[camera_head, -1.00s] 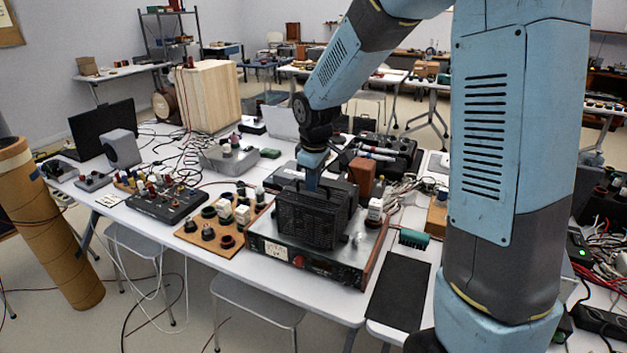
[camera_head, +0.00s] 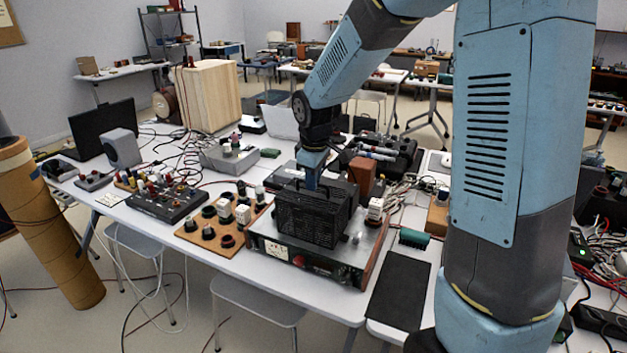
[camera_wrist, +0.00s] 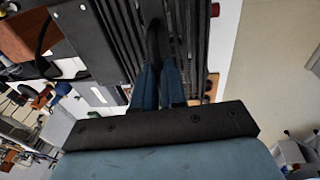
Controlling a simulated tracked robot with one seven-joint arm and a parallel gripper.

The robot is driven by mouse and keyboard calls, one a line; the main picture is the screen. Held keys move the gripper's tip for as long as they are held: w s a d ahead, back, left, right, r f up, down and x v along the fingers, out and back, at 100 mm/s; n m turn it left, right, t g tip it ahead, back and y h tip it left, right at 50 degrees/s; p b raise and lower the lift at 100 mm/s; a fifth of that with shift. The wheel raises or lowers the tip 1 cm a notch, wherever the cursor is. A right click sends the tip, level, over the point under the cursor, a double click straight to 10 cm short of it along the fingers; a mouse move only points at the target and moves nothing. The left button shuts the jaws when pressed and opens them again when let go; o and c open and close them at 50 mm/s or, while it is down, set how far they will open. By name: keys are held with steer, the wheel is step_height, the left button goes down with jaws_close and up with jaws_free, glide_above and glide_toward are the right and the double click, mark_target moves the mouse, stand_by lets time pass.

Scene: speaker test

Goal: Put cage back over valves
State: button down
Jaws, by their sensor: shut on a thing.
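The cage (camera_head: 308,216) is a black slotted box with a handle on top. In the head view it is on or just above the amplifier (camera_head: 336,262), a silver-topped unit with a dark front; I cannot tell whether it rests fully. My gripper (camera_head: 313,182) comes down from above and is shut on the cage's handle. In the wrist view the blue fingers (camera_wrist: 158,84) pinch the dark handle over the cage's slotted top (camera_wrist: 118,30). Valves under the cage are hidden. A white block-like part (camera_head: 375,209) stands on the amplifier's right side.
A wooden board with knobs and sockets (camera_head: 222,222) lies close left of the amplifier. A brown box (camera_head: 362,174) and dark equipment stand behind. A black flat mat (camera_head: 398,290) and a green connector (camera_head: 413,238) lie to the right. Cables run behind on the right.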

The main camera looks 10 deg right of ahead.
steer(key=shift+f, duration=0.3)
stand_by(0.5)
steer(key=c, duration=1.1)
jaws_free()
step_height(320, 180, up, 13)
steer(key=s, duration=0.2)
steer(key=s+d+r+m+t, duration=0.1)
steer(key=s+d+m, duration=0.4)
steer(key=s, duration=0.7)
steer(key=s+d+r+m+t, duration=0.2)
steer(key=s+d+m, duration=0.4)
steer(key=s, duration=0.6)
steer(key=shift+d+r+t, duration=0.3)
steer(key=shift+d+r, duration=0.35)
steer(key=shift+d, duration=0.55)
